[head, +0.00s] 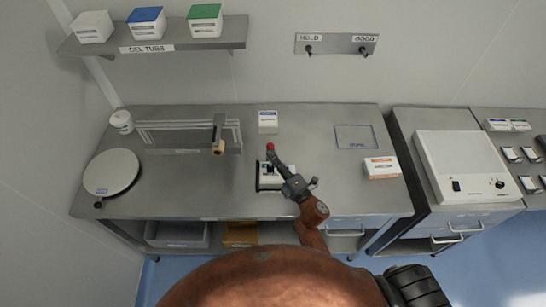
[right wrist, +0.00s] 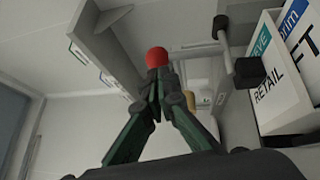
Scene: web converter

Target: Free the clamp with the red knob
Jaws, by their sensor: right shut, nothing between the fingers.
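The red knob (head: 270,146) shows just beyond the fingertips of my right gripper (head: 273,159), above the middle of the bench. In the right wrist view the red knob (right wrist: 157,57) is straight ahead of the closed fingertips (right wrist: 155,92), not between them. Whether they touch it cannot be told. My right gripper is shut and empty. A small white and black device (head: 264,183) lies below the gripper, partly hidden by it. The clamp's arm is not clearly visible behind the fingers. My left gripper is not in view.
A clear rack with a dark upright and tan knob (head: 218,148) stands left of the gripper. A round plate (head: 111,172) is at far left. White boxes (head: 268,121) and (head: 381,167) stand on the bench (head: 300,125). The bench's right rear has free room.

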